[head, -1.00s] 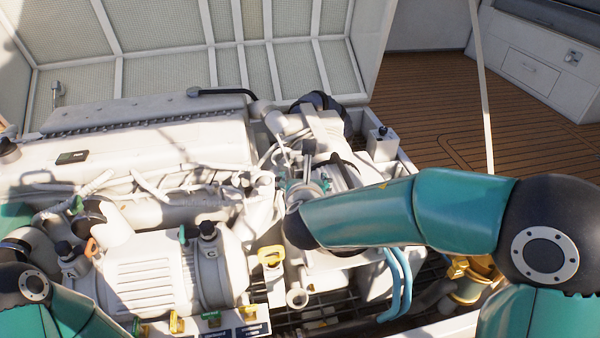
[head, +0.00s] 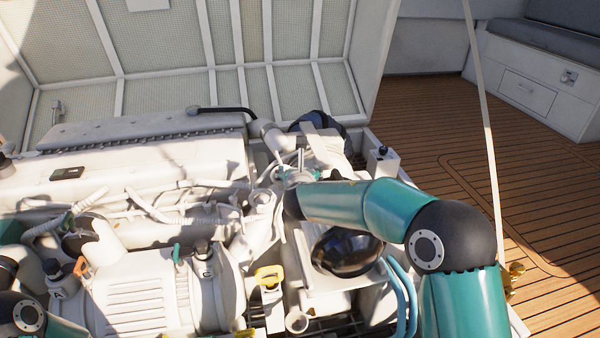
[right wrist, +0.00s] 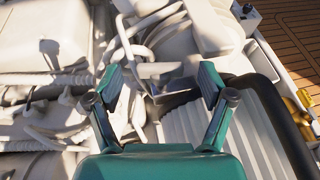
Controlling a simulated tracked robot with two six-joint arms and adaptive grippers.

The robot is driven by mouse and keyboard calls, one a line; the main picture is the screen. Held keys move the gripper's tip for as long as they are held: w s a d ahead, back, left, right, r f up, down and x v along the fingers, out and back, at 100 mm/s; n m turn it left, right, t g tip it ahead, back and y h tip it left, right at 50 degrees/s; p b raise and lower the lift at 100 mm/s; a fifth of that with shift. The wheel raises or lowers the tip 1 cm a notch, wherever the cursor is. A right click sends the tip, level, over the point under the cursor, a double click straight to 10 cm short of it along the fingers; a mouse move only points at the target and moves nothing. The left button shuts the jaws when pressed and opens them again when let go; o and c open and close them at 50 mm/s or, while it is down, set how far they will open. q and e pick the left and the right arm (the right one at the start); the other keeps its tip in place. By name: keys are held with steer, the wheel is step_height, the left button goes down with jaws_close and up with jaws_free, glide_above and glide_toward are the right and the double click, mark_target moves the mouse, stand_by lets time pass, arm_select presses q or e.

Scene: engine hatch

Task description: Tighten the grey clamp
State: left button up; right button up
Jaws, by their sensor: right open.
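My right gripper (head: 300,175) is over the engine, beyond the end of my right forearm in the head view. In the right wrist view my right gripper (right wrist: 162,88) is open, with its two teal fingers well apart and nothing held. A light grey flat part (right wrist: 160,70) lies between and beyond the fingertips; it may be the grey clamp, but I cannot tell for sure. I cannot pick out the clamp in the head view, where the wrist and gripper cover that spot. Of my left arm only links show at the lower left; its gripper is not in view.
The white engine (head: 150,150) fills the left and middle, with hoses and pipes around my right gripper. A yellow handle (head: 268,274), a black dome (head: 346,252) and blue hoses (head: 398,295) lie nearer. The raised hatch (head: 180,50) stands behind; wooden deck (head: 450,130) is at right.

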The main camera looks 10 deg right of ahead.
steer(key=shift+x, duration=0.8)
steer(key=c, duration=1.1)
steer(key=shift+d, duration=0.15)
steer(key=shift+c, duration=0.3)
steer(key=shift+w+a+m+g+h+p, duration=0.15)
steer(key=shift+m+g+h+p, duration=0.6)
steer(key=shift+m+h+p, duration=0.8)
steer(key=shift+s+a+m+g+h+p, duration=0.15)
steer(key=shift+m+g+h+p, duration=0.8)
steer(key=shift+p, duration=1)
steer(key=shift+w+a+m+g+h+p, duration=0.25)
steer(key=shift+m+g+h+p, duration=0.35)
steer(key=shift+m+h+p, duration=0.95)
steer(key=shift+m+g+p, duration=0.25)
steer(key=shift+g+p, duration=0.2)
steer(key=shift+g, duration=0.05)
